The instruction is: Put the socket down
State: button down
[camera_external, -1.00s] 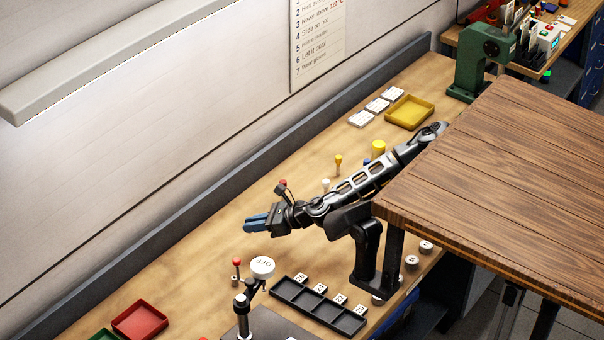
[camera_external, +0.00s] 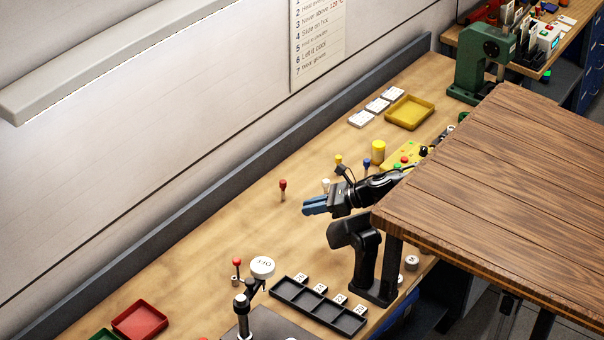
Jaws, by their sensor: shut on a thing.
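My gripper (camera_external: 308,208), with blue fingers, is above the wooden bench near its middle. It points left, and its fingers are close together. The socket in its grip is too small or hidden to make out. A short grey cylinder with a dark mark on top (camera_external: 411,263), which looks like a socket, stands by the bench's front edge, right of my arm's black base post. A black compartment tray (camera_external: 291,296) with white number labels along its back edge lies in front of and below my gripper.
A red-topped peg (camera_external: 282,187) stands left of my gripper; white (camera_external: 326,185), blue (camera_external: 366,164) and yellow (camera_external: 378,150) ones stand behind it. A post with a white round head (camera_external: 262,267) is left of the tray. A brown tabletop (camera_external: 500,190) covers the right.

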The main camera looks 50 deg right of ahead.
jog(key=p, duration=0.3)
send_over(277, 254)
jog(key=f, duration=0.6)
jog(key=shift+d+f, duration=0.2)
jog(key=shift+f, duration=0.1)
jog(key=shift+a+f+p, duration=0.1)
jog(key=shift+f+p, duration=0.2)
jog(key=shift+f, duration=1.8)
jog(key=shift+f, duration=0.2)
jog(key=c, duration=1.1)
grip_release()
jog(key=shift+r, duration=0.1)
